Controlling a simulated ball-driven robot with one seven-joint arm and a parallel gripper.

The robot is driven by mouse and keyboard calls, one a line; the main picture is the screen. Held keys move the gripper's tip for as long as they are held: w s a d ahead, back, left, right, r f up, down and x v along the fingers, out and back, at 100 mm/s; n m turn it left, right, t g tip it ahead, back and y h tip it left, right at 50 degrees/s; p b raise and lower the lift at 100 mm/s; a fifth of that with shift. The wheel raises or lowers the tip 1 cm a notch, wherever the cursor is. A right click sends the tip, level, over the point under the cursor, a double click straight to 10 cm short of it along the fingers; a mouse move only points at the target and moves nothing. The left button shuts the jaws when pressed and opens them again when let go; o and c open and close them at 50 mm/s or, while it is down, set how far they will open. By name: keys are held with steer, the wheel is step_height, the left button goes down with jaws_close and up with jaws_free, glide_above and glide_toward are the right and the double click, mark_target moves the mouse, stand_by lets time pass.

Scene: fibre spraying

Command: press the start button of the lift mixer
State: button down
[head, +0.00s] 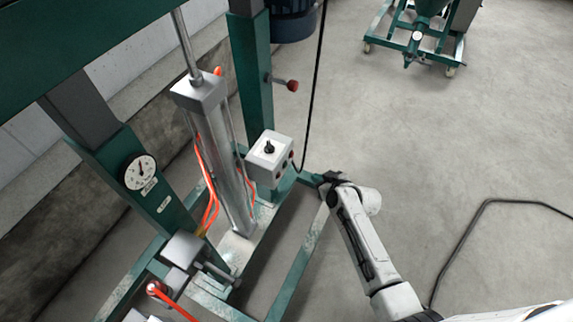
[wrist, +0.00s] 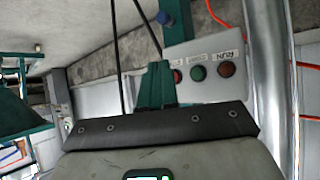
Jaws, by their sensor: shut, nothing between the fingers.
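The lift mixer's grey control box (head: 268,157) sits on the green frame in the head view, with a black knob on top and small buttons on its right-hand face. In the wrist view, the box's button face (wrist: 207,86) shows a red button (wrist: 177,76), a green button (wrist: 198,73) and a brownish-red button (wrist: 227,70) beside an upside-down RUN label. The other labels are too small to read. My gripper (head: 328,181) is shut and empty, just right of the box in the head view and apart from it. The buttons look unpressed.
The silver lift cylinder (head: 222,160) with orange hoses stands left of the box. A green post (head: 251,80) with a red-ended lever rises behind it. A black cable (head: 316,80) hangs close to the box and my gripper. Open concrete floor (head: 450,140) lies to the right.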

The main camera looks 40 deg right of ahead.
steer(key=w+a, duration=0.2)
steer(key=w, duration=0.5)
steer(key=shift+a, duration=0.3)
steer(key=shift+w, duration=0.15)
stand_by(1.7)
steer(key=shift+w+a, duration=0.15)
steer(key=shift+w, duration=0.15)
steer(key=shift+w+a, duration=0.15)
steer(key=shift+w, duration=0.25)
stand_by(0.9)
steer(key=shift+s+d, duration=0.25)
steer(key=shift+s, duration=0.55)
steer(key=s, duration=0.1)
steer(key=s+d, duration=0.1)
steer(key=s, duration=0.2)
steer(key=shift+s+d, duration=0.4)
